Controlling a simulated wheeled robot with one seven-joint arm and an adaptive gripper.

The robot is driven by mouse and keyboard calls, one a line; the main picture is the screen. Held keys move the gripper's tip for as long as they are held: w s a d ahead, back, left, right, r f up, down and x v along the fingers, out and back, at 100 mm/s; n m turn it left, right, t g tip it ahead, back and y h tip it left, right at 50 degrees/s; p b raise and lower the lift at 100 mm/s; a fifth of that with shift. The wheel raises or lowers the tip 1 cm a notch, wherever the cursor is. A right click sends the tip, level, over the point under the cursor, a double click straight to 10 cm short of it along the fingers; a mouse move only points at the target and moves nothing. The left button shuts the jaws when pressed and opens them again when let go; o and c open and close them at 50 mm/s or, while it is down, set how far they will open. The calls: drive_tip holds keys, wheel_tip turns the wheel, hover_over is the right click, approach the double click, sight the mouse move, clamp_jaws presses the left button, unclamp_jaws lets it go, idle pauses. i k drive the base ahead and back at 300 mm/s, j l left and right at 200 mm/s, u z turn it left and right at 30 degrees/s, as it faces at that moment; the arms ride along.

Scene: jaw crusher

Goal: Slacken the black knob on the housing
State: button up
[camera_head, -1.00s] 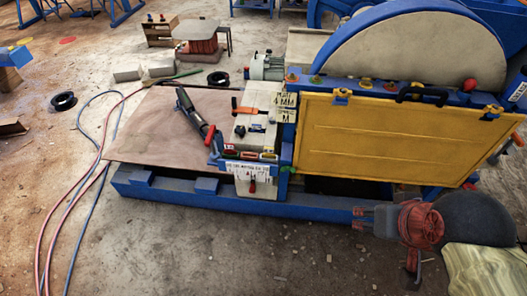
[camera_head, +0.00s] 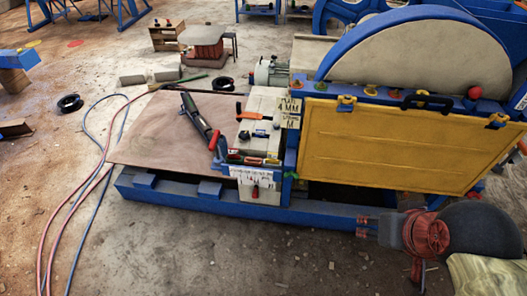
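The housing is a pale box (camera_head: 262,103) at the left end of the yellow-panelled machine. On its upper face are small dark knob-like parts (camera_head: 261,133), below an orange handle (camera_head: 251,115). They are too small to tell which is the black knob or how tight it sits. A red-tipped fitting (camera_head: 256,192) is on the lower front face. My gripper is not in view, and nothing touches the housing's upper face from my side.
A long black lever (camera_head: 195,113) leans just left of the housing over a brown sheet (camera_head: 150,135). A blue base rail (camera_head: 290,217) runs along the front to a red motor (camera_head: 428,236). Hoses (camera_head: 72,214) lie left. The front floor is mostly clear.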

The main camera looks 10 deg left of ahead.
sight(244, 135)
drive_tip(key=i+j, duration=0.8)
drive_tip(key=j, duration=0.25)
drive_tip(key=u, duration=0.05)
